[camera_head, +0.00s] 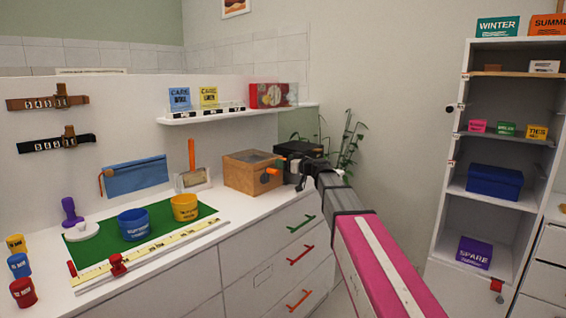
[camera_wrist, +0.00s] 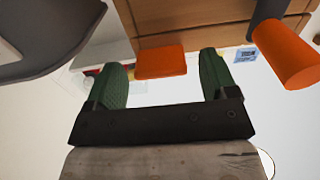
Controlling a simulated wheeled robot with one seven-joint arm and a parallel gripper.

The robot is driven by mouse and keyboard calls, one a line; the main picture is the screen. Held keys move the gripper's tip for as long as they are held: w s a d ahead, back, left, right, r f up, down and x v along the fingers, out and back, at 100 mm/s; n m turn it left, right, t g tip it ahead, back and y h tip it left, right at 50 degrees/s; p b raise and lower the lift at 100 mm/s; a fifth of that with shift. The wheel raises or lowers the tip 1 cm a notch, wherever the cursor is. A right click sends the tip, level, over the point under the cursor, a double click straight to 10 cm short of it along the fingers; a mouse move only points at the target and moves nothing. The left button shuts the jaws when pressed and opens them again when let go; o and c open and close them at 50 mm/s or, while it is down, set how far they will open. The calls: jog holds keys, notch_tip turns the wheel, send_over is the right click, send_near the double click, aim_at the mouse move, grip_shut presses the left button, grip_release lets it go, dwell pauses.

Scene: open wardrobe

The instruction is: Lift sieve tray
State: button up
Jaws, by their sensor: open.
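A wooden box (camera_head: 246,174) with a dark top panel stands on the white counter. Its wooden face (camera_wrist: 200,22) also shows in the wrist view. A flat orange tab (camera_wrist: 161,62) sticks out from this face, between my fingers. I cannot make out a separate sieve tray; it may belong to this box. My gripper (camera_wrist: 163,74) is open, its green fingers on either side of the tab, with gaps showing and nothing held. An orange cylindrical handle (camera_wrist: 285,55) on a dark shaft is to the right. In the head view my arm hides part of the area by the box.
A black box (camera_head: 298,155) and a plant (camera_head: 350,140) are close behind my wrist. A wall shelf (camera_head: 235,112) with signs hangs above. A green mat (camera_head: 100,247) with a blue cup and a yellow cup lies left. An open wardrobe (camera_head: 500,150) stands right.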

jog(key=shift+x, duration=0.95)
